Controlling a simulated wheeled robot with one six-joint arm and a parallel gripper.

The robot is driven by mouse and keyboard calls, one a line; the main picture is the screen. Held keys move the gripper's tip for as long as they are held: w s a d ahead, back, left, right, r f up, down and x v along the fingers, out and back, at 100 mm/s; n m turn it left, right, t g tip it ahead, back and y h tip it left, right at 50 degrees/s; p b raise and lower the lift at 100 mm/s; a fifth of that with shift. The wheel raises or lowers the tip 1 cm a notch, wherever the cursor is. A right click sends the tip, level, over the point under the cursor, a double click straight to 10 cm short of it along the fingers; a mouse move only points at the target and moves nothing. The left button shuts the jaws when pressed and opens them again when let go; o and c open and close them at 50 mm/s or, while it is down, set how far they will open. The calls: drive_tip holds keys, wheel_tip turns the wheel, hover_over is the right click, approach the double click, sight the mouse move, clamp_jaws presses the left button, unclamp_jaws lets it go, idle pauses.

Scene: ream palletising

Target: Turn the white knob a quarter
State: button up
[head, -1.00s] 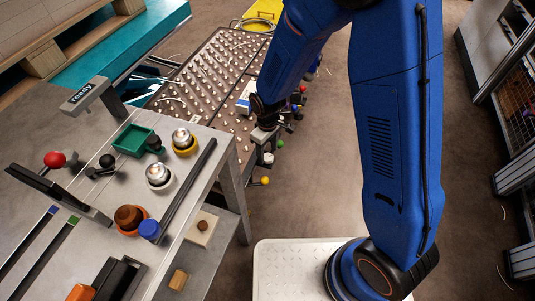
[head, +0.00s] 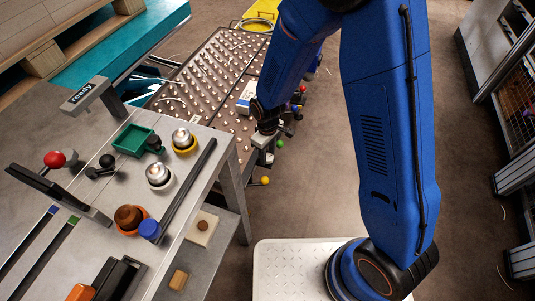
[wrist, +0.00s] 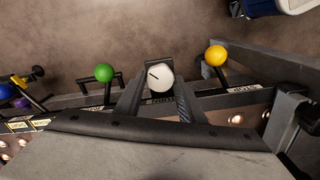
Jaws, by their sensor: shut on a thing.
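The white knob (wrist: 160,78) shows in the wrist view, on the dark rail of the roller table. It is round, with a short dark line on its face that slants toward the upper left. My gripper (wrist: 158,84) has one finger on each side of the knob and is shut on it. In the head view my gripper (head: 264,139) is at the right side edge of the roller table, and the knob is mostly hidden there.
A green ball lever (wrist: 104,73) stands left of the knob and a yellow ball lever (wrist: 216,55) right of it, both close to my fingers. A grey workbench (head: 225,150) with cups and a red-knobbed lever (head: 55,159) stands at left. Floor (head: 305,190) is open at right.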

drive_tip(key=shift+n, duration=0.3)
drive_tip(key=n, duration=0.3)
drive_tip(key=shift+n, duration=2.5)
drive_tip(key=o, duration=1)
drive_tip(key=shift+o, duration=0.2)
